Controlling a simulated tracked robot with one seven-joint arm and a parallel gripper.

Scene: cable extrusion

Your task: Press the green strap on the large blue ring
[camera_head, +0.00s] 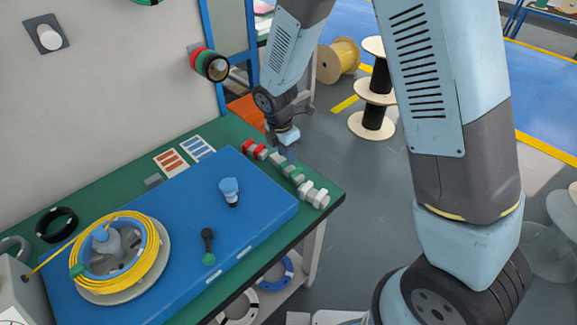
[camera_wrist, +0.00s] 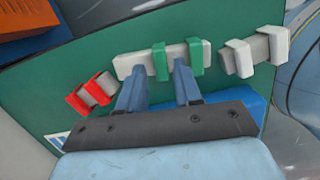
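The large blue ring (camera_head: 90,262) sits on the blue board at the left of the head view, with yellow cable wound around it. A small green piece (camera_head: 77,270) shows at its left edge. Two green straps (camera_wrist: 160,62) sit side by side on a pale grey bar in the wrist view; they also show near the table's far corner in the head view (camera_head: 297,175). My gripper (camera_wrist: 158,74) is open, its two blue fingers apart at the bar's near edge, with the left green strap lying between their tips. Contact cannot be told.
Red straps (camera_wrist: 90,96) lie left of the green ones and white straps (camera_wrist: 255,52) lie right, close by. A blue-topped tool (camera_head: 229,192) and a dark green-ended handle (camera_head: 208,247) stand on the blue board (camera_head: 180,215). The board's middle is mostly clear.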

